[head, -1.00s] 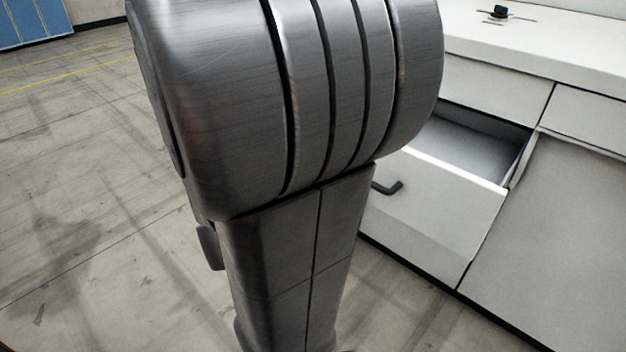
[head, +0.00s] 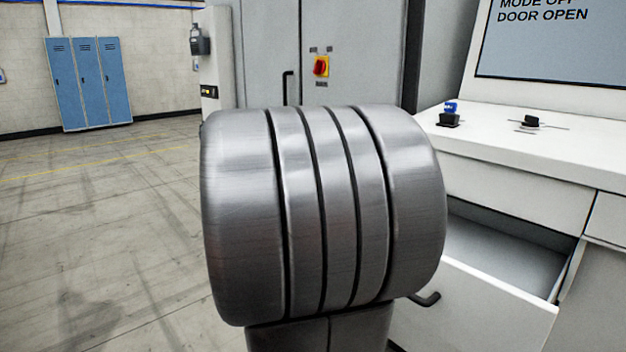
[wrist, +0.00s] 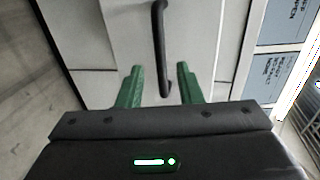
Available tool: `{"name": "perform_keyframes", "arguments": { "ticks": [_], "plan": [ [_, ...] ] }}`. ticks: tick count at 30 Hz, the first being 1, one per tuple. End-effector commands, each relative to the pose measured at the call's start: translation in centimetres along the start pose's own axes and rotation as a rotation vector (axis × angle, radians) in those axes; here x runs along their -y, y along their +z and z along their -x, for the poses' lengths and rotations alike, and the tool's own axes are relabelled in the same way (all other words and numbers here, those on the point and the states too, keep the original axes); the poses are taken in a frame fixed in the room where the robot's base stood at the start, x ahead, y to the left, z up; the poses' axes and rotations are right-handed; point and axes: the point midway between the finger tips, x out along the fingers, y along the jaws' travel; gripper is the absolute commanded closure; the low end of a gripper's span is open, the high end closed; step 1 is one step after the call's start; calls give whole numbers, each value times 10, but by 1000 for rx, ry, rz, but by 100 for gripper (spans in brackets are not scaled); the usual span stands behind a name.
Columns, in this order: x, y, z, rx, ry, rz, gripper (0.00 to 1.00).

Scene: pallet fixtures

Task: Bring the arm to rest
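My gripper (wrist: 159,84) shows in the wrist view with its two green fingers spread apart and nothing held between them. A dark bar handle (wrist: 160,35) on a pale panel lies beyond the fingers and lines up with the gap between them. The fingers do not appear to touch it; the exact distance cannot be told. In the head view, a large grey link of my arm fills the middle, and my gripper is out of sight there.
An open drawer (head: 500,300) with a dark handle (head: 427,299) stands out from the white console (head: 540,160) at right. A screen (head: 550,45) reads "DOOR OPEN". A grey cabinet (head: 350,60) with a red-yellow switch (head: 321,66) stands behind. Blue lockers (head: 90,85) stand far left; floor there is clear.

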Motion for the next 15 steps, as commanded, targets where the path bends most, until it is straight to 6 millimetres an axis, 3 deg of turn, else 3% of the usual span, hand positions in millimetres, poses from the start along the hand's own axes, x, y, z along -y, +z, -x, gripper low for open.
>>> {"name": "perform_keyframes", "arguments": {
  "ticks": [15],
  "plan": [
    [-1,0,-67,-2,-1,0,67]
  ]
}}
